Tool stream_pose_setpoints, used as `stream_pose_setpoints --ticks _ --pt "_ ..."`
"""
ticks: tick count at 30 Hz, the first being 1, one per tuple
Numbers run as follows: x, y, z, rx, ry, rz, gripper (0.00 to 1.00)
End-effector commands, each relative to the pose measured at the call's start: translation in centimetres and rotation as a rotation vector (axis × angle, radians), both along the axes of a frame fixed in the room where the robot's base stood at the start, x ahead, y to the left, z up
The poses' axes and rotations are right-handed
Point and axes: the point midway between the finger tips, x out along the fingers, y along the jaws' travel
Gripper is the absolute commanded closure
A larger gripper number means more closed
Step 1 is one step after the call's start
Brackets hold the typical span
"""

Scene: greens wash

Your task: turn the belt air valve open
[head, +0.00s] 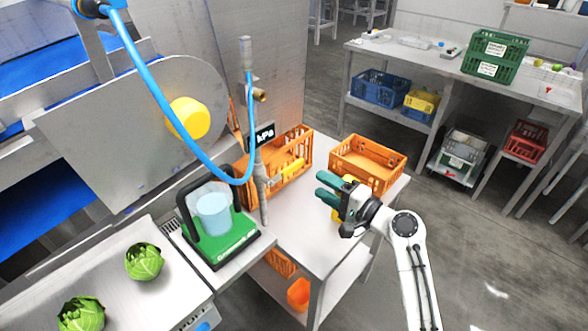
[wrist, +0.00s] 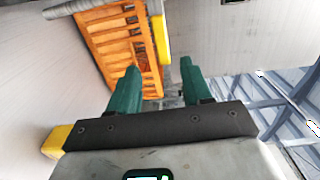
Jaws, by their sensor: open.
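A vertical grey air pipe (head: 261,190) stands at the back of the steel table, with a small black kPa gauge (head: 263,135) on it. A yellow lever (head: 293,168), apparently the valve handle, sticks out from the pipe to the right, roughly crosswise to it. In the wrist view the yellow lever (wrist: 161,38) shows ahead, above the gap between the fingers. My gripper (head: 322,187) is open and empty, to the right of the lever and apart from it. Its two teal fingers also show in the wrist view (wrist: 159,70). The valve body is partly hidden.
An orange crate (head: 245,192) stands behind the lever and pipe; another orange crate (head: 345,146) stands behind my gripper. A blue hose (head: 168,110) hangs from above to the pipe. A green-based device (head: 222,250) stands left. The table front (head: 305,240) is clear.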

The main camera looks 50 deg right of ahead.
Motion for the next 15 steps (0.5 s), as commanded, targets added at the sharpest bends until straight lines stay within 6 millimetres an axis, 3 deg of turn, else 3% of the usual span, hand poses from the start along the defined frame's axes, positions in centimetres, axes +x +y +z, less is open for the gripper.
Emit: stream_pose_setpoints --ticks 5,15 --pt "1.5 -0.2 0.4 0.012 -0.013 -0.005 0.51" --pt "7.5 0.1 0.4 0.010 -0.010 -0.004 0.51"
